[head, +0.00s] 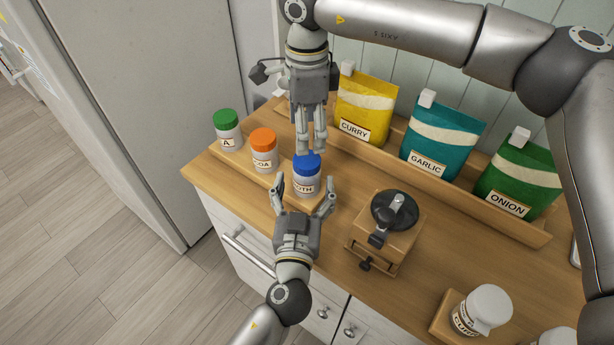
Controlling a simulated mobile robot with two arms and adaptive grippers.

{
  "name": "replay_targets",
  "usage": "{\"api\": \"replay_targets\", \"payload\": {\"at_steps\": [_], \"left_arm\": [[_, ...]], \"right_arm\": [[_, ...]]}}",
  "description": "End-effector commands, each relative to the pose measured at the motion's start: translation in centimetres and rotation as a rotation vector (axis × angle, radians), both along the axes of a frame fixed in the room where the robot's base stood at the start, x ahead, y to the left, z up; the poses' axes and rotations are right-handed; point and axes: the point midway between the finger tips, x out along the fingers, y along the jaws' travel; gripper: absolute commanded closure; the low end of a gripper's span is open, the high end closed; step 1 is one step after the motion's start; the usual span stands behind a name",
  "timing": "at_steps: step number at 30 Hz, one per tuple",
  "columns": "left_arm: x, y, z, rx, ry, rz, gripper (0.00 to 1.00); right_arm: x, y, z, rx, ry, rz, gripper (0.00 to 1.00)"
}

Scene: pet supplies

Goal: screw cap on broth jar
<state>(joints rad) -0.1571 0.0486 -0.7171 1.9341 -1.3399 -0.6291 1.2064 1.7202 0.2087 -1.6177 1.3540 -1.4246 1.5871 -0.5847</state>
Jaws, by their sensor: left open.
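The broth jar (305,187) stands upright on the wooden counter, its label ending in "TH" partly covered. A blue cap (307,162) sits at its top; I cannot tell whether it is threaded on. My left gripper (304,192) reaches in from below. It is open, with one finger on each side of the jar; contact is not clear. My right gripper (312,151) points down from above, its fingertips close together at the cap's back edge. I cannot tell whether they touch or hold the cap.
A green-capped jar (228,130) and an orange-capped jar (263,150) stand left of the broth jar. A wooden grinder (385,232) is close on the right. Curry (364,108), garlic (440,140) and onion (519,177) bags stand behind. A white-capped jar (482,310) is at front right.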

Motion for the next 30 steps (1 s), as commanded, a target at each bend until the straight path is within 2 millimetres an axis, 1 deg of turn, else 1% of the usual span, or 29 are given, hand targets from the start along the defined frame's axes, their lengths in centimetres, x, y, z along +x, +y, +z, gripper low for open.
{"api": "replay_targets", "payload": {"at_steps": [1,3,9,13,22,30], "left_arm": [[1.0,-0.1,0.0,0.001,-0.002,0.000,0.24],[2.0,-0.2,0.1,0.001,-0.001,0.000,0.24],[4.0,-0.4,0.0,0.001,0.000,0.000,0.24],[4.6,-0.5,0.0,0.001,0.001,0.000,0.24],[4.6,-0.5,0.0,0.001,0.001,0.000,0.24],[4.6,-0.5,0.0,0.001,0.001,0.000,0.58]], "right_arm": [[0.0,0.0,0.0,0.000,0.000,0.000,0.32],[0.0,0.0,0.0,0.000,0.000,0.000,0.32],[0.0,0.0,0.0,0.000,0.000,0.000,0.32],[0.0,0.0,0.0,0.000,0.000,0.000,0.32],[0.0,0.0,0.0,0.000,0.000,0.000,0.32],[0.0,0.0,0.0,0.000,0.000,0.000,0.32]]}}
